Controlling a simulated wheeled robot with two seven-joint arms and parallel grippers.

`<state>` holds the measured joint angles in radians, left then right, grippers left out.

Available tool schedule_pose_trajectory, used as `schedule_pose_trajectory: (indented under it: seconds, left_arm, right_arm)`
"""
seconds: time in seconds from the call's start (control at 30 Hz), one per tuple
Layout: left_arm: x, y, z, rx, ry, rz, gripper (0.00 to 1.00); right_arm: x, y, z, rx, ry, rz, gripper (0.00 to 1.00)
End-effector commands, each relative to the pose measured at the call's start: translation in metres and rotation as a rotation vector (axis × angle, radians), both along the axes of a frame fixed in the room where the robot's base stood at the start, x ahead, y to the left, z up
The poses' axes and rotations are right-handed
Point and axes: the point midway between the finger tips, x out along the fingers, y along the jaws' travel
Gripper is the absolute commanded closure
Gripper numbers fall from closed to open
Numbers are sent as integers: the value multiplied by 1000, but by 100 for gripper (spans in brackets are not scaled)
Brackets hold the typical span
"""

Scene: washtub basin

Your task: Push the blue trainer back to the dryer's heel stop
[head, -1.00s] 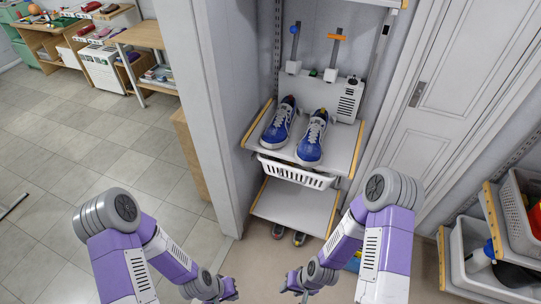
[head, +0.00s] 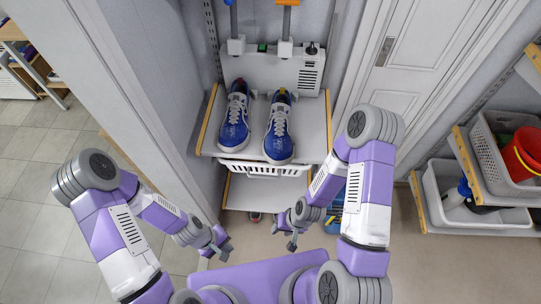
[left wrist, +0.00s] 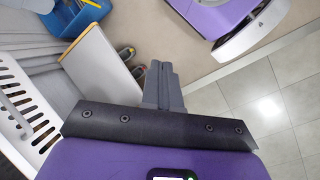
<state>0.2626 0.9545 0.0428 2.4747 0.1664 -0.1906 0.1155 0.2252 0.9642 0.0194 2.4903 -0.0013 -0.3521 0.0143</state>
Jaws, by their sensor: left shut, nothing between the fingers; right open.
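Two blue and white trainers stand side by side on a shelf (head: 206,141) in the head view. The left trainer (head: 235,120) sits further back; the right trainer (head: 279,131) stands nearer the shelf's front edge. Both point toward me. A white dryer (head: 262,73) with two posts and a vented box stands behind them. I cannot clearly make out its heel stop. My left gripper (head: 222,247) is shut and empty, low in front of the shelf; its closed fingers show in the left wrist view (left wrist: 163,86). My right gripper (head: 288,238) is open and empty, to its right. Neither touches a trainer.
A white basket (head: 262,168) hangs under the shelf, above a lower shelf (head: 262,194). A wall (head: 130,80) flanks the left and a white door (head: 410,65) the right. Bins (head: 445,190) stand at far right. The left wrist view shows shoes (left wrist: 126,81) on the floor.

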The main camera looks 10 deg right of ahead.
Motion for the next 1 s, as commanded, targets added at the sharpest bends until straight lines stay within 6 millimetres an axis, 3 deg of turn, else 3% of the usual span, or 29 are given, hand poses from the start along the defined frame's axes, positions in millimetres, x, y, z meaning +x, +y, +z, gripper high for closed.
schedule_pose_trajectory:
  seconds: [0.13, 0.23, 0.37, 0.53, 0.73, 0.87, 1.0]
  left_arm:
    - [-25, -18, 11, -68, 402, 410, 100]
    - [-24, -45, 36, -170, 711, 712, 100]
    - [-9, -76, 75, -301, 1132, 1085, 100]
    - [39, -91, 118, -499, 1655, 1491, 100]
    - [95, -75, 144, -747, 2063, 1716, 100]
    - [112, -65, 151, -839, 2177, 1758, 100]
    - [120, -71, 152, -858, 2207, 1765, 100]
  right_arm:
    - [0, 0, -11, 0, 1, 1, 57]
    - [-1, 0, -18, 0, 1, 2, 57]
    - [-1, 0, -29, 0, 1, 1, 57]
    - [0, 0, -42, 0, 1, 1, 57]
    - [0, 0, -50, 0, 1, 1, 57]
    - [0, 0, -52, 0, 1, 1, 57]
    - [-1, 0, -54, 0, 1, 1, 57]
